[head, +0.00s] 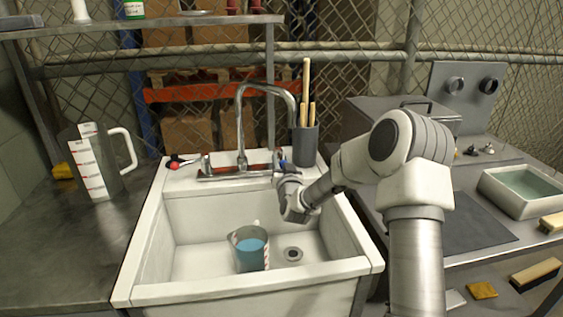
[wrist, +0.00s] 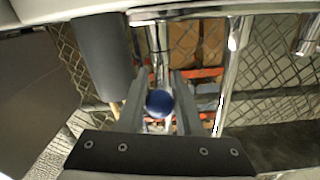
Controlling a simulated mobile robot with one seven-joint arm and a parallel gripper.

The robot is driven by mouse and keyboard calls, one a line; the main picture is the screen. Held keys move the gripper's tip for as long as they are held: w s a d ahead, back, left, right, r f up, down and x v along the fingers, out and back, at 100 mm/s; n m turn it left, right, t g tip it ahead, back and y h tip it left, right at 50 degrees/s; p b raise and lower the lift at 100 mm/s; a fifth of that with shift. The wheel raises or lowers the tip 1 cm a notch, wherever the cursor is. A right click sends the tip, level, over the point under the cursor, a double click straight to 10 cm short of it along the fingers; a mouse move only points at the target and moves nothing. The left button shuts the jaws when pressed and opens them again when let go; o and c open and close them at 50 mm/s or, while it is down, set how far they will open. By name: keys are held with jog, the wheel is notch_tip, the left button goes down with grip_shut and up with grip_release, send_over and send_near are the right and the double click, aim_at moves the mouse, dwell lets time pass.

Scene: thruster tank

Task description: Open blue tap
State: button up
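The sink faucet (head: 241,130) has a curved chrome spout at the back of the white sink (head: 145,255). The blue tap handle (head: 282,163) is on its right side, partly hidden by my gripper in the head view. My gripper (head: 284,172) reaches in from the right over the sink's back edge. In the wrist view the blue knob (wrist: 159,103) sits between the two grey fingers of my gripper (wrist: 160,80). The fingers are apart, and I cannot tell whether either touches the knob. The red tap handle (head: 174,162) is at the faucet's left.
A jug with blue liquid (head: 249,250) stands in the sink, left of the drain (head: 292,254). A grey holder (head: 305,146) with wooden sticks stands just behind my gripper. A large measuring jug (head: 97,163) is on the left counter. The basin's front right is clear.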

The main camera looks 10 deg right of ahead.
grip_shut()
dwell(0.9)
jog(key=shift+d, duration=0.2)
